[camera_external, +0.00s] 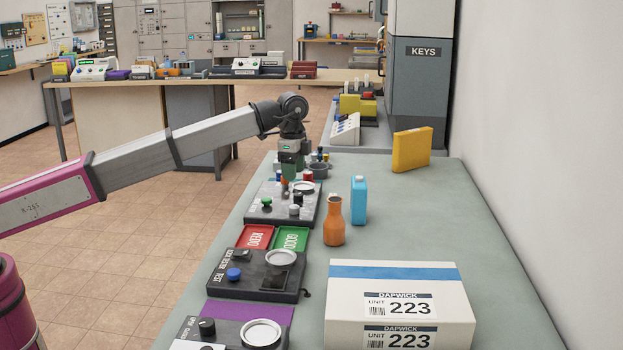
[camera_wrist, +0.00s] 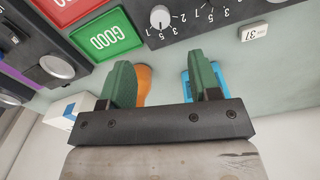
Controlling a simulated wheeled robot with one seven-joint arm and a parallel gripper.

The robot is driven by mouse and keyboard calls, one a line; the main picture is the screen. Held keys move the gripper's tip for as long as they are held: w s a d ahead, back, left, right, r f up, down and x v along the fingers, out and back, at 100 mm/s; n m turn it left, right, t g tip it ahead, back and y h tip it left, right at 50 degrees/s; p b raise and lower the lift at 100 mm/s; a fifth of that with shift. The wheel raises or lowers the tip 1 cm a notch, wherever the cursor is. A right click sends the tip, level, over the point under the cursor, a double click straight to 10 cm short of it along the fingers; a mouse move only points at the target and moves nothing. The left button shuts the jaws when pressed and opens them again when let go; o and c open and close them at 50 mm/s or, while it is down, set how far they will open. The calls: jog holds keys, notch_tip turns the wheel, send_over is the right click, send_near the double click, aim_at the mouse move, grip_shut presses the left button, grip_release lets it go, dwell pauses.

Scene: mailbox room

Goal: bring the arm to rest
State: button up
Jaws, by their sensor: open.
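My arm (camera_external: 180,145) stretches from the left edge of the external view over the grey-green bench (camera_external: 400,220). My gripper (camera_external: 292,180) points down above the far test panel (camera_external: 285,207). In the wrist view my gripper (camera_wrist: 165,88) shows two green fingers spread apart with nothing between them. An orange bottle (camera_wrist: 144,82) shows partly behind the left finger, and a blue bottle (camera_wrist: 187,88) partly behind the right one. Both bottles stand upright on the bench in the external view, apart from my gripper.
Red (camera_external: 255,236) and green (camera_external: 290,239) trays lie between the far panel and a middle panel (camera_external: 258,275). A white box (camera_external: 400,300) marked 223 sits nearer. A yellow block (camera_external: 412,149) stands at the bench's far right. The wall (camera_external: 540,150) bounds the right side.

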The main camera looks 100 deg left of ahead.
jog(key=s+d+f+h, duration=0.1)
jog(key=s+d+f, duration=0.3)
jog(key=s, duration=0.4)
jog(key=s+d+f+h, duration=0.1)
jog(key=s+d+f, duration=0.25)
jog(key=s, duration=0.45)
jog(key=s+d+f+h, duration=0.1)
jog(key=s+d+f, duration=0.3)
jog(key=s, duration=0.3)
jog(key=s+d+f+n+g+y, duration=0.15)
jog(key=s+d+f, duration=0.3)
jog(key=f, duration=0.55)
jog(key=s+d+f+g+y, duration=0.1)
jog(key=s+d+f+g, duration=0.25)
jog(key=s+f, duration=0.4)
jog(key=w+d+f+t, duration=0.2)
jog(key=w+d+f, duration=0.2)
jog(key=d, duration=0.6)
jog(key=w+d+f+n+t, duration=0.1)
jog(key=w+d+f+t, duration=0.2)
jog(key=d+f, duration=0.3)
jog(key=w+d, duration=0.1)
jog(key=d, duration=0.3)
jog(key=shift+w, duration=0.4)
jog(key=shift+y, duration=0.25)
